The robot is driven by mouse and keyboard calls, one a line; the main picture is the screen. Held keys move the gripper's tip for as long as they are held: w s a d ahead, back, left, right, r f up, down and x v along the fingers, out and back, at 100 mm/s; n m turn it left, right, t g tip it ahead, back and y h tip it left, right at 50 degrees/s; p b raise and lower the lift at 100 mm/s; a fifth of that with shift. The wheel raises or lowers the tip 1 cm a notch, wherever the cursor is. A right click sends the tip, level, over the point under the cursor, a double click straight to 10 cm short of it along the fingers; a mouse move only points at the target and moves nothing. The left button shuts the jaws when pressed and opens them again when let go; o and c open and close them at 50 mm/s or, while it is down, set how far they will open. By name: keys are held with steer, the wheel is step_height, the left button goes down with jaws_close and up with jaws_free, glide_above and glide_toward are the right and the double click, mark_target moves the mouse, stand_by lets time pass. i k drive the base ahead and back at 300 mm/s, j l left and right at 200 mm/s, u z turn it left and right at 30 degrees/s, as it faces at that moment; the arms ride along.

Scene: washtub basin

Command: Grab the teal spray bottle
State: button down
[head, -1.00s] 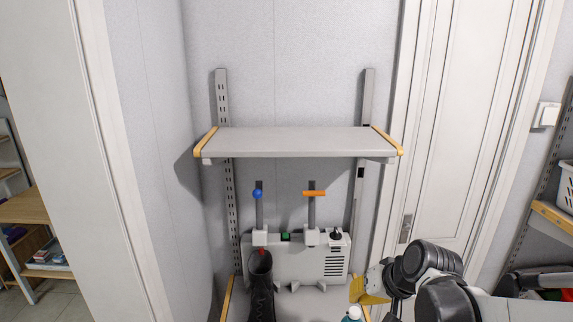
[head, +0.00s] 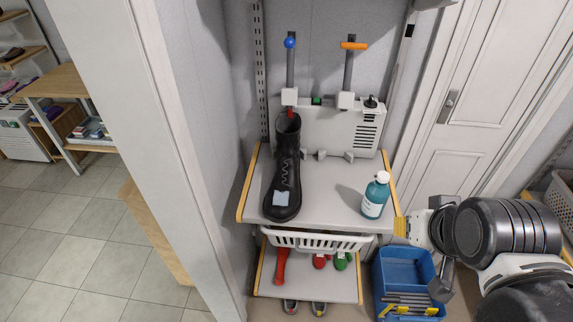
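My gripper (head: 438,245) is at the right, beyond the shelf's right edge and apart from the bottle. Its fingers are partly hidden by the arm and seen from behind, so I cannot tell how far they are open. A yellow piece (head: 400,228) shows between the gripper and the shelf edge; I cannot tell what it belongs to.
A black boot (head: 284,178) stands left of the bottle, before a white machine (head: 335,128) with upright posts. Below are a white basket (head: 310,241), red and green items, and a blue crate (head: 398,272) under my gripper. A white door (head: 490,80) stands behind right.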

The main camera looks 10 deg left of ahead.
mark_target(377, 195)
steer(key=k+l+u, duration=0.3)
steer(key=l, duration=0.25)
steer(key=k+l+u, duration=0.3)
steer(key=k+l, duration=0.15)
